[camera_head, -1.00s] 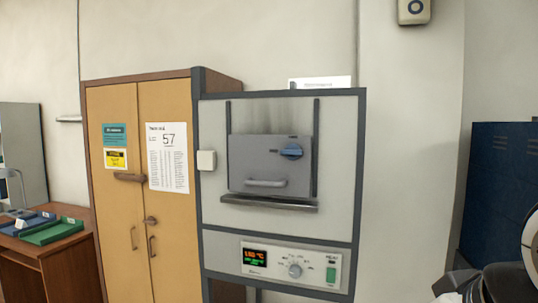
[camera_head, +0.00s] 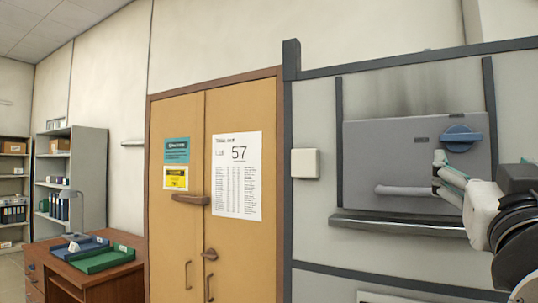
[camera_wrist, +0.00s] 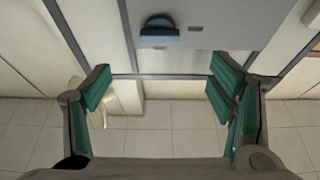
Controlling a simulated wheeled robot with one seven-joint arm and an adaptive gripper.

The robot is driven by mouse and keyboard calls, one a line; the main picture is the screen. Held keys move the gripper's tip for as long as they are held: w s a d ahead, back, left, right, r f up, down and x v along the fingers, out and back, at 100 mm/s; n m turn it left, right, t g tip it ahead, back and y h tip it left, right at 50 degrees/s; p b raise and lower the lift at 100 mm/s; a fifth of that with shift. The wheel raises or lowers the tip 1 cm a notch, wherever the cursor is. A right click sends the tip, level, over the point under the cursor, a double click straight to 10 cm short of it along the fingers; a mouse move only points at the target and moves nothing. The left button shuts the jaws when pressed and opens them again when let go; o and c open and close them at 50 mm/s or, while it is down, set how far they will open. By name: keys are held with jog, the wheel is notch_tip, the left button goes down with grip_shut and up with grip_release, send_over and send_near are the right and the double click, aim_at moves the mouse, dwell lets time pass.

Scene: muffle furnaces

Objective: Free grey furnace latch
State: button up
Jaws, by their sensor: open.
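The grey furnace door (camera_head: 385,150) is closed in the furnace's front at the right of the head view. The latch, a blue knob (camera_head: 460,138), sits at its upper right. A pale bar handle (camera_head: 405,190) runs along the door's lower part. My gripper (camera_head: 445,172) is in front of the door, just below the latch in the picture, and partly covers the handle's right end. In the wrist view, the green-padded fingers of my gripper (camera_wrist: 160,92) are wide apart and empty. The latch (camera_wrist: 159,32) shows ahead, beyond the fingertips, near the top of the picture.
A dark ledge (camera_head: 400,226) juts out under the door. A white box (camera_head: 305,163) is on the furnace's left side. A wooden cabinet (camera_head: 180,240) stands left of it, then a desk (camera_head: 110,280) with trays. Tiled floor (camera_wrist: 150,140) shows in the wrist view.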

aim_at(461, 137)
jog(key=p+x, duration=0.5)
jog(key=p, duration=0.3)
jog(key=shift+r, duration=0.2)
jog(key=shift+d+p, duration=0.1)
jog(key=shift+p, duration=1.15)
jog(key=p+x, duration=0.1)
jog(key=x, duration=0.7)
jog(key=shift+w+d+p, duration=0.1)
jog(key=shift+w+p, duration=0.1)
jog(key=shift+p, duration=0.15)
jog(key=c, duration=1.1)
